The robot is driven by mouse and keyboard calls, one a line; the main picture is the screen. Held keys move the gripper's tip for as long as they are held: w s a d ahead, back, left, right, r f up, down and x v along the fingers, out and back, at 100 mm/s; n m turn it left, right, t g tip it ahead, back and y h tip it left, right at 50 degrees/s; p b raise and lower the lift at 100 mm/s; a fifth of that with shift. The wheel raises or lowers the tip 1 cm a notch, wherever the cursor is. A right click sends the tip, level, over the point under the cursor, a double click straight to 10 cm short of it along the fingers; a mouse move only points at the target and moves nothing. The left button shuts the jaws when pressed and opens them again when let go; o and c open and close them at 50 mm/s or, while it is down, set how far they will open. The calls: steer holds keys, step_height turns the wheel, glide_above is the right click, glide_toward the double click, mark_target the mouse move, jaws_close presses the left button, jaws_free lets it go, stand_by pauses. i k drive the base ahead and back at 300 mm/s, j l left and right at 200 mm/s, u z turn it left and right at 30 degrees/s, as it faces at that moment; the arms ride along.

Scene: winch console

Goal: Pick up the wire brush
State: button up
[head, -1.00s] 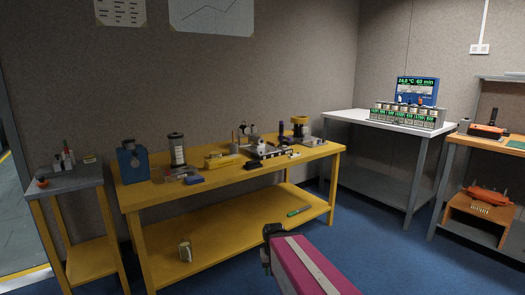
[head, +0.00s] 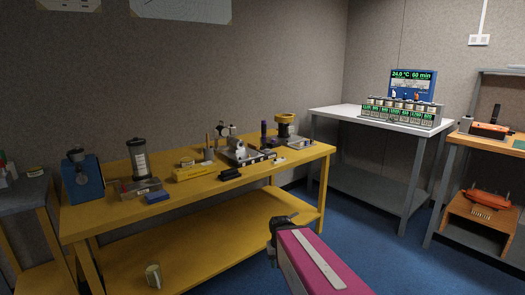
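I cannot pick out the wire brush with certainty. A small dark, long object (head: 230,174) lies near the front edge of the yellow workbench (head: 100,213), right of a yellow block-like tool (head: 193,173); it is too small to identify. My gripper (head: 277,236) is dark, at the end of my magenta arm, low in the middle of the head view. It is in front of the bench's lower shelf and apart from the things on the bench top. Its fingers are too unclear to tell open from shut.
A blue device (head: 82,180), a clear cylinder (head: 138,160) and a blue box (head: 157,197) stand at the bench's left. A can (head: 153,275) is on its lower shelf. A grey table (head: 375,123) and an orange-topped bench (head: 480,144) stand right. Blue floor (head: 350,245) is clear between.

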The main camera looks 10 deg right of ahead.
mark_target(254, 147)
steer(key=i+l+u, duration=0.1)
steer(key=l, duration=0.2)
steer(key=i+l+u, duration=0.2)
steer(key=l, duration=0.45)
steer(key=i+l+u, duration=0.1)
steer(key=l, duration=0.25)
steer(key=i, duration=0.1)
